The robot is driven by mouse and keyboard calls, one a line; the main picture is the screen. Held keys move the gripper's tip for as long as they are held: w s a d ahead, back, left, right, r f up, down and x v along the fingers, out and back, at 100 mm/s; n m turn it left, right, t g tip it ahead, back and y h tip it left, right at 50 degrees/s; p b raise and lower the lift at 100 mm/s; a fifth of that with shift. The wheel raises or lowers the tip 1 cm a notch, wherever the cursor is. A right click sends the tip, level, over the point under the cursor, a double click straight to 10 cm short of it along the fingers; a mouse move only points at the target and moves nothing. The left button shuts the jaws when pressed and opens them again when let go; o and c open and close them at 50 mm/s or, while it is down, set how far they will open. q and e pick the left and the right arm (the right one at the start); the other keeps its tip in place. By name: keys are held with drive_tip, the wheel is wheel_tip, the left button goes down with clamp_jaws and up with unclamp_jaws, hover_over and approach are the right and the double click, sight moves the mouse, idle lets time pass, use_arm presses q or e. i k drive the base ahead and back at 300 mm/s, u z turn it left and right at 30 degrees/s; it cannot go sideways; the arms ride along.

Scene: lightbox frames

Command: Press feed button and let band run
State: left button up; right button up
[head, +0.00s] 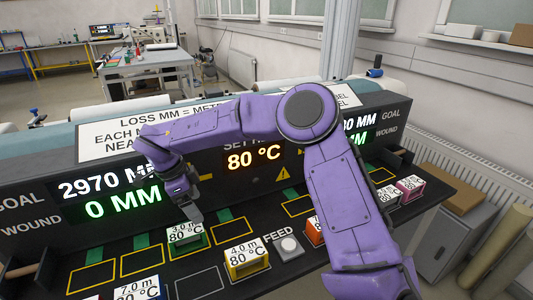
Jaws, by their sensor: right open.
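The feed button (289,245) is a pale round cap on a grey square plate, beside the white word FEED on the black panel. My right gripper (190,210) is open, left of the button and apart from it. It points down just above a green block (187,236) marked 3.0 m, 80 °C; I cannot tell whether it touches the block. The left display (110,195) reads goal 2970 MM and wound 0 MM. The centre display (254,159) reads 80 °C. The right display is partly hidden by my right arm. My left gripper is not in view.
A yellow block (246,260) stands between the green block and the button. A blue block (138,289) is at the front left, an orange block (315,232) is partly behind my arm, and a pink block (410,187) is at the right. Several outlined slots are empty.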

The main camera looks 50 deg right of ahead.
sight(289, 245)
drive_tip(key=z, duration=1.6)
